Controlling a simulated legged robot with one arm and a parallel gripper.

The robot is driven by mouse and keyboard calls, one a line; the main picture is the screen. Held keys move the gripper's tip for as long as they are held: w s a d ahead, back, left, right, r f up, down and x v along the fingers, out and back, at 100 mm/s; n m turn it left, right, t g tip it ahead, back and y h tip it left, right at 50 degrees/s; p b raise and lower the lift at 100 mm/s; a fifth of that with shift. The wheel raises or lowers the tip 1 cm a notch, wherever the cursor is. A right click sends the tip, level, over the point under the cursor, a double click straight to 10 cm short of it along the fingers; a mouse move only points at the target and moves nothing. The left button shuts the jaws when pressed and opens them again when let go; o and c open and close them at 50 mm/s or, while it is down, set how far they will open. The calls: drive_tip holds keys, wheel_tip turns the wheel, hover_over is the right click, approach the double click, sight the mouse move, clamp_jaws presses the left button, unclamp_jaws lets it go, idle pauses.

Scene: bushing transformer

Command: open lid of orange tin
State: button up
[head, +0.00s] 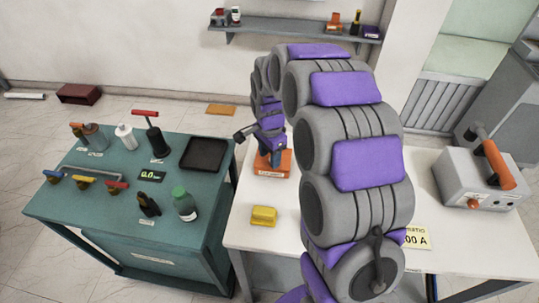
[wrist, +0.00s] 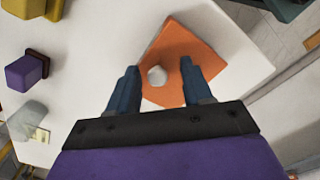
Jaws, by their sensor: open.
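The orange tin (head: 271,168) stands on the white table, partly covered by my arm in the head view. In the wrist view its orange lid (wrist: 190,45) fills the middle and has a pale knob (wrist: 157,76). My gripper (wrist: 159,67) is open over the lid, with one blue finger on each side of the knob. I see a gap between each finger and the knob. In the head view my gripper (head: 271,155) points down at the tin. I cannot tell how far the fingertips are from the lid.
A yellow block (head: 264,216) lies on the white table (head: 255,258). A grey box with an orange handle (head: 494,160) stands at the right. The green table (head: 85,218) at the left holds bottles and a black tray (head: 205,154). A purple block (wrist: 26,73) shows in the wrist view.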

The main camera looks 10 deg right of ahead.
drive_tip(key=shift+d, duration=0.65)
drive_tip(key=c, duration=0.3)
drive_tip(key=shift+a, duration=0.2)
clamp_jaws()
